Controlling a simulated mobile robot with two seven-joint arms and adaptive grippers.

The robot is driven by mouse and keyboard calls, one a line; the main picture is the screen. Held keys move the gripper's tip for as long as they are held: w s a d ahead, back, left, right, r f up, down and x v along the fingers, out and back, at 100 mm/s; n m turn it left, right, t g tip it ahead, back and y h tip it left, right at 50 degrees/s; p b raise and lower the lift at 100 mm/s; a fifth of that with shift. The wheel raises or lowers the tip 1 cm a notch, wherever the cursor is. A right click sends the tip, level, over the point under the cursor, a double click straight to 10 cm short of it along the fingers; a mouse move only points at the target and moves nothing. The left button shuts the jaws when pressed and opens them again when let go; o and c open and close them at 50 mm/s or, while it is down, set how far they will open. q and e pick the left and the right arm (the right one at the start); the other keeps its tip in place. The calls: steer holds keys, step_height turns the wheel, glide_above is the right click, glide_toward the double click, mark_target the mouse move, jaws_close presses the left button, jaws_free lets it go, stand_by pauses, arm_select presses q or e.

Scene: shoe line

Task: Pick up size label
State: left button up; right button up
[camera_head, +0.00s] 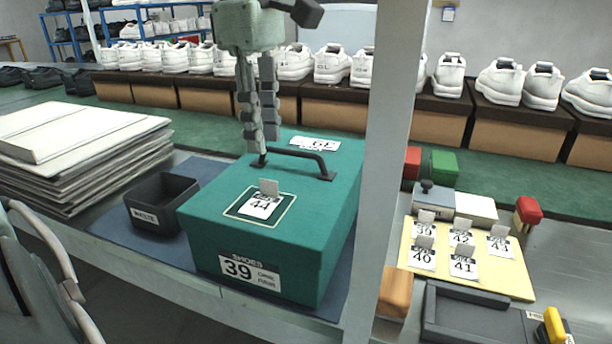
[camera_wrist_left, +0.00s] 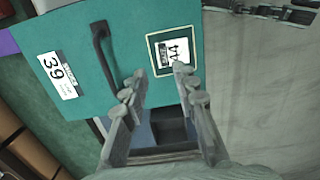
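A size label marked 44 (camera_head: 260,206) with a small upright tab lies in the framed square on the lid of the green shoe box (camera_head: 215,212). It also shows in the left wrist view (camera_wrist_left: 176,52), just beyond the fingertips. My left gripper (camera_head: 262,142) points down above the box, near the black handle (camera_head: 303,158), and is open and empty in the left wrist view (camera_wrist_left: 157,82). Several other size labels, including 39, 40 (camera_head: 422,258), 41 (camera_head: 463,266) and 42 (camera_head: 460,237), sit on a yellow board (camera_head: 515,283). My right gripper is not in view.
The box's front label (camera_head: 249,271) reads 39. A dark waste bin (camera_head: 160,205) stands left of the box, beside stacked flat cardboard (camera_head: 80,150). A grey post (camera_head: 385,150) rises between the box and the board. A dark tray (camera_head: 460,315) lies in front of the board.

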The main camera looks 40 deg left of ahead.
mark_target(261, 197)
arm_select(q)
steer(key=shift+w+a+y, duration=0.1)
steer(key=shift+y, duration=0.2)
steer(key=shift+f, duration=0.2)
step_height(261, 197, down, 7)
steer(key=shift+r, duration=0.1)
steer(key=shift+c, duration=0.3)
jaws_close()
